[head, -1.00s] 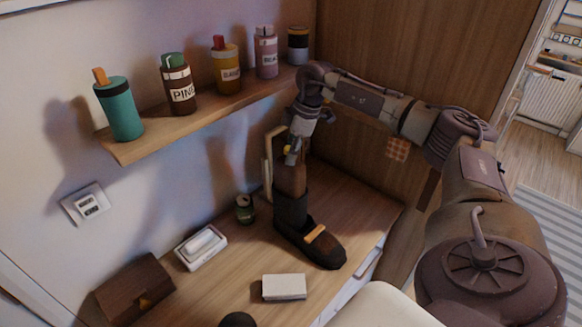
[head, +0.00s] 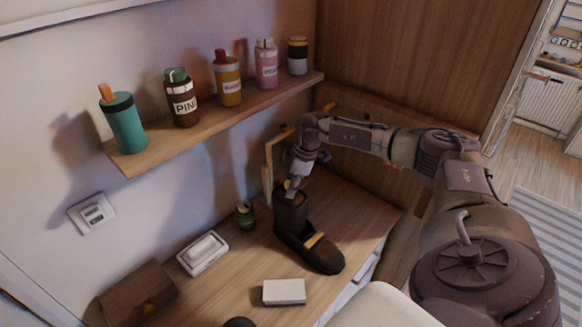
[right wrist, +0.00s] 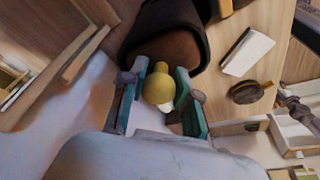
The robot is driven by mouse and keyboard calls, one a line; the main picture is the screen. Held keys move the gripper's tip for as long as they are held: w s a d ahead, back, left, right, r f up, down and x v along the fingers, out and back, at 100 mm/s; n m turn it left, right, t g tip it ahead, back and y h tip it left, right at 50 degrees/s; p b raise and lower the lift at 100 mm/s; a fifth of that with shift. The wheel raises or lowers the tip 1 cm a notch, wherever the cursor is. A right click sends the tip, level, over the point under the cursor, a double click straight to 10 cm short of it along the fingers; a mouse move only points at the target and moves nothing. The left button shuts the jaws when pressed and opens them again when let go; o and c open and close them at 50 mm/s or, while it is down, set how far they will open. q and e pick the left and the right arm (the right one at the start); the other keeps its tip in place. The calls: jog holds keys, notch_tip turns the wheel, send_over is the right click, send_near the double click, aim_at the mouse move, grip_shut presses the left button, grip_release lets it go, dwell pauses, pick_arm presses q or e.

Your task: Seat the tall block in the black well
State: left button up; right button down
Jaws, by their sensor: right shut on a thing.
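The black well (head: 291,220) is the upright, boot-shaped black holder on the desk; it also shows in the right wrist view (right wrist: 205,20). My right gripper (head: 290,190) is right over its mouth. In the right wrist view my right gripper (right wrist: 160,95) has its teal fingers shut on the yellow knob (right wrist: 159,86) of the tall block. The block's brown body (right wrist: 168,48) is inside the dark rim and mostly hidden by the well's wall. I cannot tell whether it touches the bottom. My left gripper is not in view.
A wall shelf (head: 215,120) with several bottles stands above the desk at the left. A green can (head: 245,214), a white dish (head: 203,254), a white box (head: 284,292) and a brown chest (head: 137,292) are on the desk. A wooden panel (head: 400,60) rises behind.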

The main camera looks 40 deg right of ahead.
jog(key=c, duration=0.8)
grip_release()
jog(key=shift+c, duration=0.2)
jog(key=shift+r, duration=0.1)
jog(key=b+v, duration=0.4)
jog(key=v, duration=0.8)
jog(key=shift+b, duration=0.35)
